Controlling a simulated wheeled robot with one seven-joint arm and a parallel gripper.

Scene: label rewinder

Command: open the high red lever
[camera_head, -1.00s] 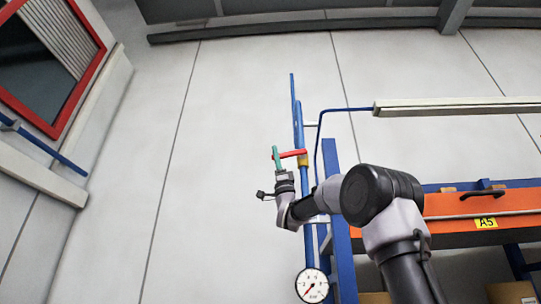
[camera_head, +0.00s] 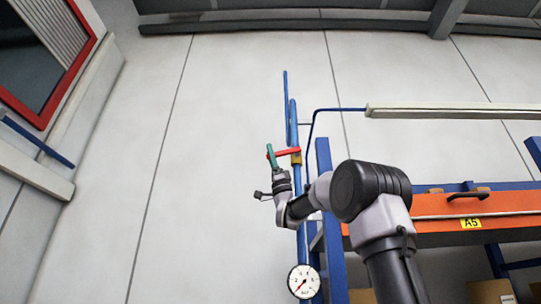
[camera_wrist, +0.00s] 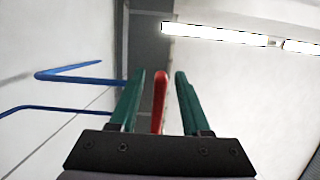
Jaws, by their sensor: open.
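The red lever (camera_head: 288,152) sits high on a vertical blue pipe (camera_head: 294,122), at a brass-coloured valve body (camera_head: 296,159). It sticks out to the left of the pipe, roughly level. My gripper (camera_head: 271,156) is raised at the lever's left end, with its green fingers pointing up. In the wrist view my gripper (camera_wrist: 159,85) is open, and the red lever (camera_wrist: 159,100) stands between the two green fingers with a gap on each side. Whether a finger touches the lever cannot be told.
A pressure gauge (camera_head: 304,281) is on the pipe lower down. A blue upright (camera_head: 331,220) and an orange shelf beam (camera_head: 440,205) marked A5 stand to the right. The wall (camera_head: 210,150) left of the pipe is clear. A red-framed window (camera_head: 45,50) is at far left.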

